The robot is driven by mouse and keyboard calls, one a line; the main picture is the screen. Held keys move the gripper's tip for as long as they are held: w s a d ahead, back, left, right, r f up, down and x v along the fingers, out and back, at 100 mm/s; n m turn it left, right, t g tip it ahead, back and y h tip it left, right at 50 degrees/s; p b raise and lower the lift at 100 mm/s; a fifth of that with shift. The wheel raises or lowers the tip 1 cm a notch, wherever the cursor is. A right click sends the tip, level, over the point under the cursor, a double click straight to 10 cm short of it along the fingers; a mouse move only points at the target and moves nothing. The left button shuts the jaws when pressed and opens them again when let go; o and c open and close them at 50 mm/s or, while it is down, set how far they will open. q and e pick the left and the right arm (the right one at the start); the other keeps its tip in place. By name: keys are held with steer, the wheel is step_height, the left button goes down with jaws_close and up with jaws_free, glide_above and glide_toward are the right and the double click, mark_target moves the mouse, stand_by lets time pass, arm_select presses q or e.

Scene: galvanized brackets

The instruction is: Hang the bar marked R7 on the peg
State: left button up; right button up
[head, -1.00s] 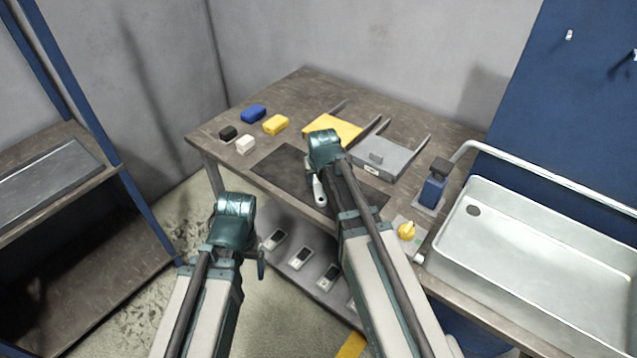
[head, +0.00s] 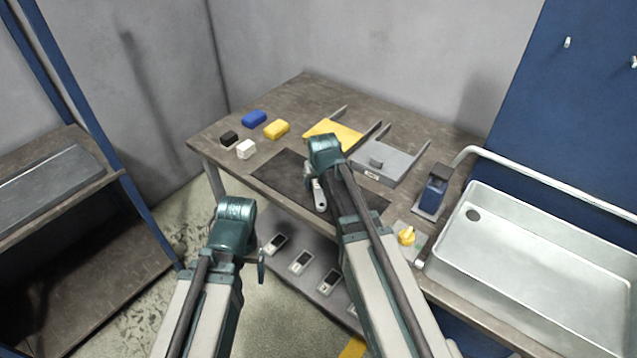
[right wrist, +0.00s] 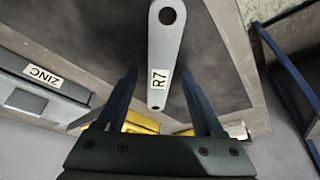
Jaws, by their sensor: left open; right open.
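The grey metal bar marked R7 (right wrist: 167,45) has a large hole at one end and a small hole near its label. It lies on the dark mat (head: 270,173); one end of the bar (head: 320,195) shows beside my right arm in the head view. My right gripper (right wrist: 159,75) is open, with its fingers on either side of the bar's labelled end and apart from it. My left gripper (head: 262,265) is open and low in front of the bench, its fingers mostly hidden. Two pegs, one (head: 567,42) and another (head: 633,62), stick out of the blue panel.
A grey tray (head: 400,160) labelled ZINC and a yellow tray (head: 335,133) stand behind the mat. Several small blocks lie at the bench's left. A blue dispenser (head: 433,192), a yellow knob (head: 406,236), a sink (head: 455,245) and a white rail (head: 540,180) are at the right.

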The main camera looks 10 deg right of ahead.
steer(key=d+p+v, duration=0.1)
steer(key=p+v, duration=0.9)
steer(key=v, duration=0.2)
steer(key=s+a+f+n+g, duration=0.1)
steer(key=s+a+n+g, duration=0.1)
steer(key=s+a, duration=0.4)
steer(key=s+a+f+n+g, duration=0.1)
steer(key=s+a, duration=0.5)
steer(key=s, duration=0.7)
steer(key=shift+a+n+g+h, duration=0.3)
steer(key=shift+n+g+h, duration=0.1)
steer(key=shift+n+g, duration=0.6)
